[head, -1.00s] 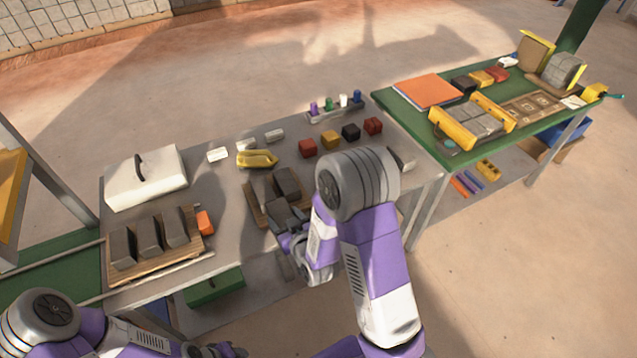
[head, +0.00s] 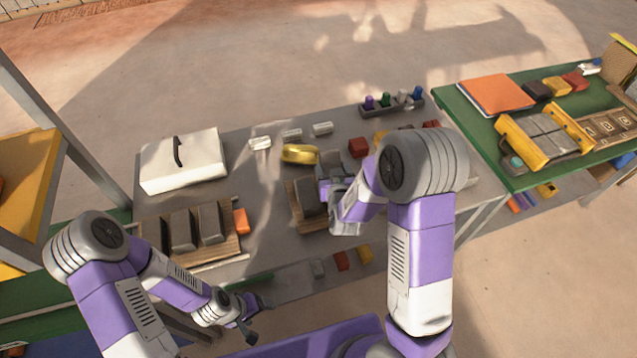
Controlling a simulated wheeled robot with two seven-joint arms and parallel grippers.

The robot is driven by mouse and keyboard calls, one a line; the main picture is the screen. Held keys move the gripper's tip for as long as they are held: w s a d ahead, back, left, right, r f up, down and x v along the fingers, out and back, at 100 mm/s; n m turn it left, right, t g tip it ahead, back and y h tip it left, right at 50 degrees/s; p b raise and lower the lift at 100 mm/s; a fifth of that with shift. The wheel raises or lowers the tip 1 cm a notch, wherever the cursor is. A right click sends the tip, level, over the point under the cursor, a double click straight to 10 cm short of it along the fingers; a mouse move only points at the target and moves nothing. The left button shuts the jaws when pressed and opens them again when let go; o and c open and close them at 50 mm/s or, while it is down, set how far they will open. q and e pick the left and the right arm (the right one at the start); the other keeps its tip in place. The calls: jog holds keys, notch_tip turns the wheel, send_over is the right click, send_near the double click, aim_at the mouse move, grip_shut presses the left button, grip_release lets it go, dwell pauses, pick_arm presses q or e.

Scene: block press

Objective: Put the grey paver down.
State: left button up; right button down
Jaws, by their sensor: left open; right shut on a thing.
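My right gripper (head: 328,190) is shut at the wooden board (head: 296,214) in the middle of the grey table. A grey paver (head: 309,196) shows on the board just left of the fingers. My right wrist and arm cover much of this spot, so the hold and whether the held paver touches the board cannot be made out. My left gripper (head: 246,328) is open and empty, low in front of the table. Several more grey pavers (head: 210,223) stand on a wooden pallet (head: 228,246) at the left.
An orange block (head: 241,221) sits beside the pallet. A red block (head: 358,147) is right of the tool. A green table (head: 478,122) with a yellow-sided mould (head: 545,135) stands at the right.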

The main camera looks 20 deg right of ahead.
jog(key=w+d+r+m+g+h+b, duration=0.1)
jog(key=w+r+m+g+h, duration=0.1)
jog(key=m+h, duration=0.1)
jog(key=w+d+r+m+g+h+b, duration=0.1)
jog(key=w+r+m+g+h, duration=0.1)
jog(key=r+m+g+h, duration=0.1)
jog(key=w+d+r+m+g+h+b, duration=0.1)
jog(key=w+r+m+g+h+b, duration=0.1)
jog(key=m+h, duration=0.2)
jog(key=shift+d+r+m, duration=0.25)
jog(key=shift+d+m, duration=0.15)
jog(key=s+a+f+m+g+h+b, duration=0.2)
jog(key=s+a+f+m+g, duration=0.15)
jog(key=a+m+g, duration=0.35)
jog(key=f, duration=0.3)
jog(key=f+n+b, duration=0.1)
jog(key=f, duration=0.2)
jog(key=f+n+b, duration=0.1)
jog(key=f, duration=0.2)
jog(key=shift+s+a+t, duration=0.15)
jog(key=shift+a+t, duration=0.15)
jog(key=shift+a, duration=0.05)
jog(key=shift+f+b, duration=0.3)
jog(key=shift+f, duration=0.05)
jog(key=shift+f, duration=0.4)
